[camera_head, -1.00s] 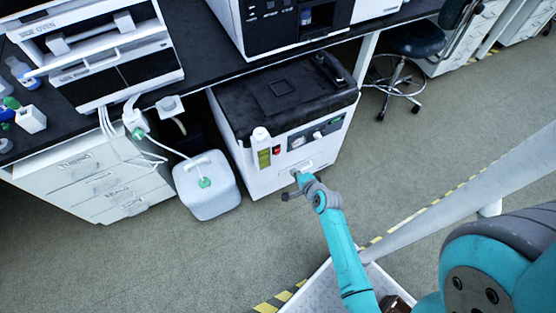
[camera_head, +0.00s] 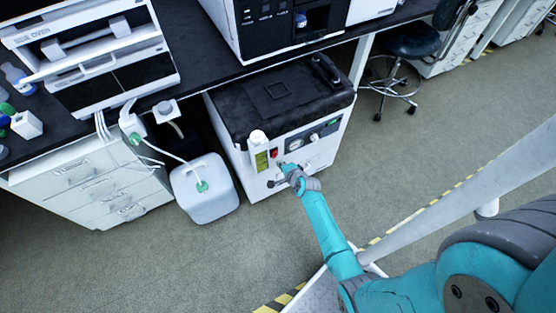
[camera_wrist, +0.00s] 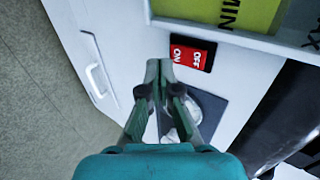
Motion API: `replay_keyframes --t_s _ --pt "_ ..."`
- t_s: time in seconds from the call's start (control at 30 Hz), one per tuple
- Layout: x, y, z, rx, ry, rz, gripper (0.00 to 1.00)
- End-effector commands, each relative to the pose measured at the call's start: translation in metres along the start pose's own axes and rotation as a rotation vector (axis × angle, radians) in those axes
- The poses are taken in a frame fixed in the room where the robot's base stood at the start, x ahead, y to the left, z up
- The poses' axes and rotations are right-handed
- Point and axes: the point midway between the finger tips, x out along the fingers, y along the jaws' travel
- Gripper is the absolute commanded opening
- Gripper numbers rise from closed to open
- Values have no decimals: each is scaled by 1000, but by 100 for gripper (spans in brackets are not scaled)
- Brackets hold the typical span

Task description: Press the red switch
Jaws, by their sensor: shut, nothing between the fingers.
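The red switch (camera_wrist: 193,54) shows in the wrist view, marked ON and OFF, on the white front panel of a floor-standing machine. In the head view the switch (camera_head: 274,153) is a small red patch right of a yellow-green label. My gripper (camera_wrist: 159,64) is shut and empty, its fingertips just short of the switch in the picture, by its ON end. I cannot tell whether they touch it. In the head view my gripper (camera_head: 281,166) is in front of the panel, just below the switch. My fingers partly hide a round fitting on a dark plate.
The white machine (camera_head: 240,170) with a black top stands under the bench. A white jug (camera_head: 205,190) with a green cap and tubing stands left of it. A yellow-green label (camera_wrist: 245,14) lies above the switch. A stool (camera_head: 409,40) stands to the right on open floor.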

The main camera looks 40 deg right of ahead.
Motion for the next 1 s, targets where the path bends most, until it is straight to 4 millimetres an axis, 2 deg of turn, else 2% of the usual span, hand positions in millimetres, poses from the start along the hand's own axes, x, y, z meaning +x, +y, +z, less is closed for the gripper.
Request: replay_keyframes --t_s 0.1,0.3,1.0 --pt "13 -8 0 -2 -1 0 0" --pt "23 -12 0 0 0 0 0" --pt "30 -15 0 0 0 -1 0"
